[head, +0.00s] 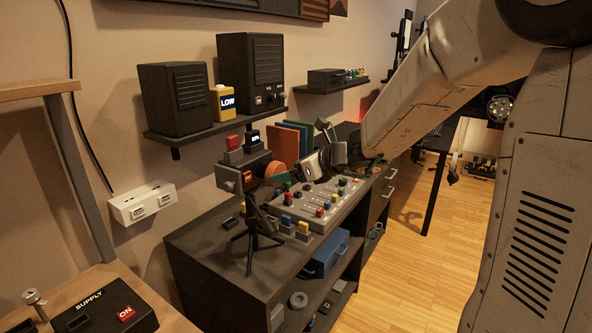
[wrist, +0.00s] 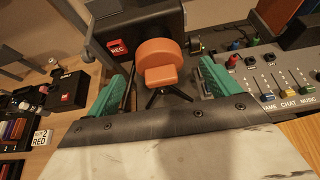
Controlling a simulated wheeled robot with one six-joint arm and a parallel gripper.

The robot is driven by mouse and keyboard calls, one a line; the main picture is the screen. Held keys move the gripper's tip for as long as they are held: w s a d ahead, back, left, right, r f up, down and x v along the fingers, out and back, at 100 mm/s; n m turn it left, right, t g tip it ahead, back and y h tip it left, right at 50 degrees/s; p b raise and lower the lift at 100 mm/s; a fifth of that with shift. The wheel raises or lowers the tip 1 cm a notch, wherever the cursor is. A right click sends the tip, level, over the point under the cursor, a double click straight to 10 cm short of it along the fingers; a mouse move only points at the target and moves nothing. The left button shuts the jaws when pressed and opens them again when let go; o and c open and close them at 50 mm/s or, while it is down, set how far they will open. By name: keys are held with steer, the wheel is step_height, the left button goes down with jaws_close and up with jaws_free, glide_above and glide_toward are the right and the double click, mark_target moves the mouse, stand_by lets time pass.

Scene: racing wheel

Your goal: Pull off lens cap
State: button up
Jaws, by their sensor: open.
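The orange lens cap (wrist: 159,52) is round with a block-like tab on its face. It sits on the front of the dark camera (wrist: 108,25), which has a red REC label. In the head view the cap (head: 276,172) is at the right end of the camera (head: 237,176), on a small black tripod (head: 252,243). My gripper (wrist: 165,78) is open. Its two green fingers stand left and right of the tab in the wrist view, with a gap on each side. In the head view the fingers are small and partly hidden near the cap.
A mixer panel (head: 322,203) with colored buttons lies right of the tripod on the dark desk (head: 213,262). Colored books (head: 284,143) stand behind. A shelf (head: 213,125) with speakers hangs above. A SUPPLY box (head: 103,309) is at lower left.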

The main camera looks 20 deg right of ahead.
steer(key=x, duration=0.6)
steer(key=shift+a, duration=0.1)
steer(key=c, duration=1)
steer(key=shift+c, duration=0.2)
steer(key=shift+s+d, duration=0.2)
steer(key=shift+s+d+f, duration=0.1)
steer(key=shift+s+d, duration=0.55)
steer(key=shift+s, duration=0.25)
steer(key=shift+s+d, duration=0.6)
steer(key=shift+s, duration=0.35)
